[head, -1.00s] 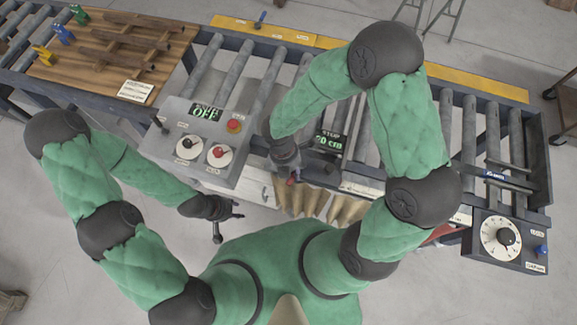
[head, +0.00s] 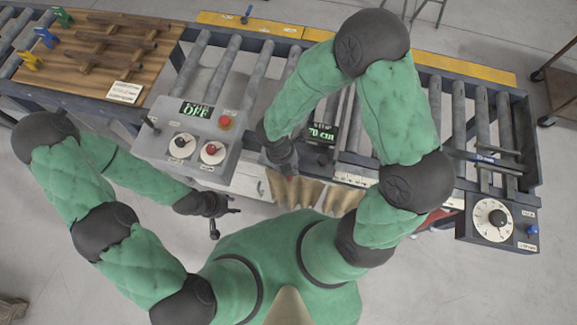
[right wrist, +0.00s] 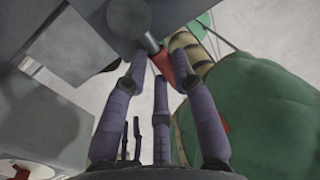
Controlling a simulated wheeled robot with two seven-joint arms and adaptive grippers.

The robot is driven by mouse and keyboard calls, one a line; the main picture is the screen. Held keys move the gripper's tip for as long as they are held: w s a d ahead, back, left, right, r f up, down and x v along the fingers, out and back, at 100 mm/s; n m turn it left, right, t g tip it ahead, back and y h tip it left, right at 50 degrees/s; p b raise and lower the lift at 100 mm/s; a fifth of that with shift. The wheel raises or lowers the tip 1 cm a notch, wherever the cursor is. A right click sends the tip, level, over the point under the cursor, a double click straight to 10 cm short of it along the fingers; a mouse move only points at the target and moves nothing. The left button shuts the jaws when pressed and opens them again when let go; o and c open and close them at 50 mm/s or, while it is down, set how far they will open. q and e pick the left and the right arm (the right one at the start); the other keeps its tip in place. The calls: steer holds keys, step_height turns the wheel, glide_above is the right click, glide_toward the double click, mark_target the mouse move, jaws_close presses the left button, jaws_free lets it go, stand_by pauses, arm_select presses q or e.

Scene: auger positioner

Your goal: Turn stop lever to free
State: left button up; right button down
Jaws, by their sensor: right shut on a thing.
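The stop lever shows in the right wrist view as a grey shaft with a red grip (right wrist: 163,66). My right gripper (right wrist: 158,82) is closed around the red grip, with fingers on both sides of it. In the head view my right gripper (head: 284,168) is at the front edge of the conveyor, and it hides most of the lever. The stop display (head: 322,132) just right of it reads about 70 cm. My left gripper (head: 226,213) hangs empty in front of the control box, its fingers spread.
The control box (head: 232,152) with an OFF display, two dials and a red button stands left of my right gripper. A dial box (head: 507,219) is at the conveyor's right end. A wooden board (head: 80,85) with brown bars lies at the left. Tan cone-like flaps (head: 308,192) hang below my right gripper.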

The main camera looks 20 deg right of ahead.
steer(key=c, duration=1)
jaws_free()
step_height(320, 180, up, 12)
steer(key=w+a, duration=0.1)
steer(key=a, duration=0.1)
steer(key=shift+w, duration=0.2)
steer(key=shift+f, duration=0.15)
